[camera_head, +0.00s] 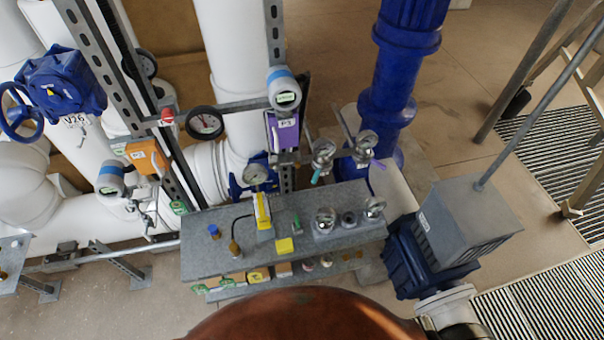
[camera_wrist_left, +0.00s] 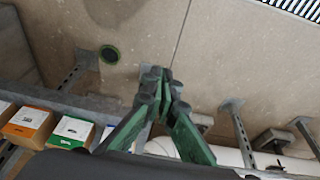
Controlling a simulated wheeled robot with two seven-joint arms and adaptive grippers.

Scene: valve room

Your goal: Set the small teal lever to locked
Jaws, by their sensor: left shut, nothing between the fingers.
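The small teal lever (camera_head: 316,176) shows in the head view just right of centre. It hangs slantwise below a round silver gauge (camera_head: 323,149) on the pipework behind the bench; its marking is too small to read. My left gripper (camera_wrist_left: 162,78) shows only in the left wrist view. Its green fingers are shut with nothing between them, in front of bare floor, and the lever is not in that view. My right gripper is in neither view.
A grey bench (camera_head: 215,260) stands before the pipes, with a yellow device (camera_head: 262,211) and gauges on it. A purple-handled valve with a gauge (camera_head: 367,142) is right of the lever. Labelled boxes (camera_wrist_left: 73,130) sit on a shelf in the left wrist view.

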